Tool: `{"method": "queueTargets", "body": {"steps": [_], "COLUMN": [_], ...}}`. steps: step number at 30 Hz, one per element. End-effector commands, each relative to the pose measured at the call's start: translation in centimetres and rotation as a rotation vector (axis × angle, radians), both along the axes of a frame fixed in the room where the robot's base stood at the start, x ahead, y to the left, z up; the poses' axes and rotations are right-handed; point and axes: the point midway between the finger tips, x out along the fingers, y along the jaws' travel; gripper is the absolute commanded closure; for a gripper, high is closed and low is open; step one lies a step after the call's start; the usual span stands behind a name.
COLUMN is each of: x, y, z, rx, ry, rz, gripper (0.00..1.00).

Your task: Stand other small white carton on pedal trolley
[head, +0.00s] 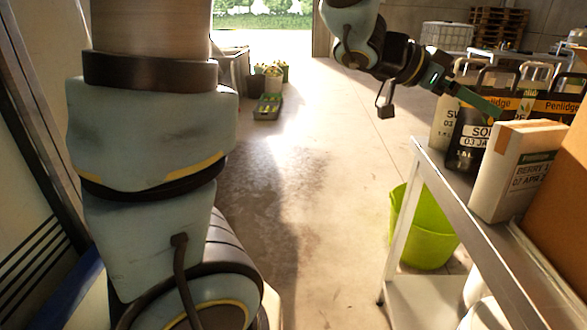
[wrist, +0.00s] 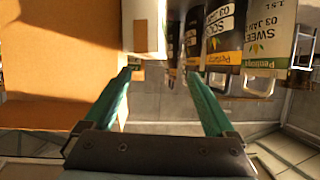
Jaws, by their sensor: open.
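A small white carton (head: 497,178) with a tan top and a dated label stands on the near metal-edged bench (head: 450,186) at the right. What seems to be this carton (wrist: 141,24) shows in the wrist view, beyond the fingertips and left of centre. My gripper (head: 474,98) is open with nothing between its teal fingers. It is above the bench's far end, close to the dark jugs and behind the carton. The open fingers also show in the wrist view (wrist: 160,76), apart from the carton. I cannot identify the pedal trolley for certain.
Several handled jugs (head: 467,150), labelled Penlidge, crowd the bench beside the carton. A large brown box (head: 569,205) stands at its near side and fills the wrist view's left (wrist: 55,75). A lime bucket (head: 424,236) is on the floor. The middle floor is clear.

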Motion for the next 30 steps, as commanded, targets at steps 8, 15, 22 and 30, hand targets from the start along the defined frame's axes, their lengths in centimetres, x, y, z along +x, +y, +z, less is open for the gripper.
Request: {"method": "queueTargets", "body": {"steps": [8, 15, 22, 30], "x": [14.0, 9.5, 2.1, 1.0], "y": [16.2, 33.3, 37.1, 37.2], "z": [-6.5, -15.3, -18.4, -18.6], "rx": [0.241, 0.641, 0.796, 0.811], "ry": [0.013, 0.395, 0.734, 0.785], "rz": [0.759, 1.228, 1.304, 1.303], "gripper": [0.1, 0.1, 0.07, 0.0]}}
